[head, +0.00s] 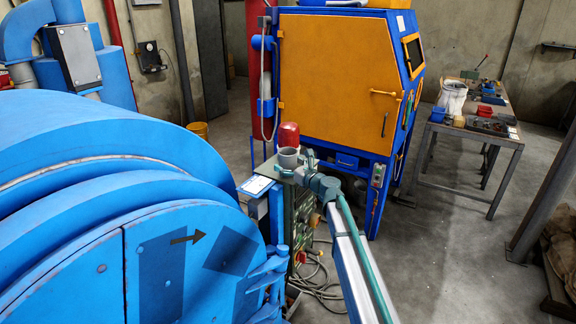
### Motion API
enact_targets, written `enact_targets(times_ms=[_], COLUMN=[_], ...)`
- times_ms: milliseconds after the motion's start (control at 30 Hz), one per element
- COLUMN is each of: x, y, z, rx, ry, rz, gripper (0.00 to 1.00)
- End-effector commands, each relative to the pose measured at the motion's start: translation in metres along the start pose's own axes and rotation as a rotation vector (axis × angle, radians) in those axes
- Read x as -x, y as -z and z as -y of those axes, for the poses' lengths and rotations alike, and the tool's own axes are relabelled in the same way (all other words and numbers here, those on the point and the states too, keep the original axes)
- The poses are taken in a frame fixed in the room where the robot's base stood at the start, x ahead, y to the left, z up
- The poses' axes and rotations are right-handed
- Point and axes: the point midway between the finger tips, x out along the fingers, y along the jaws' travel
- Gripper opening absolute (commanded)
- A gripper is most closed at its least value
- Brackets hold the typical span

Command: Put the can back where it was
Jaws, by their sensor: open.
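A red can (288,134) shows upright at the top of the green control cabinet (302,215), in the middle of the head view. Its lower part is hidden behind a grey round part at the end of my arm. My gripper (290,162) is open, right in front of and below the visible part of the can. The fingers are small and partly hidden, so I cannot tell whether they touch the can. I cannot see what the can's base rests on.
A large blue drum machine (110,170) fills the left. A blue and orange blasting cabinet (335,80) stands behind. A white sheet (256,186) lies left of my gripper. A cluttered workbench (468,140) stands at right. Cables (322,285) lie on the floor.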

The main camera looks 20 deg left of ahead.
Motion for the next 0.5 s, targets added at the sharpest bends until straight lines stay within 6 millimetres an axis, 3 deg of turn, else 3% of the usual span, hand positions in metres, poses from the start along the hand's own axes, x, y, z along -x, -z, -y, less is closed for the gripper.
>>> enact_targets(times_ms=[167,500], x=[0.017,0.08], y=[0.0,0.001], z=[-0.001,-0.002], rx=[0.0,0.001], ry=[0.002,0.002], rz=[0.0,0.001], gripper=[0.93,0.93])
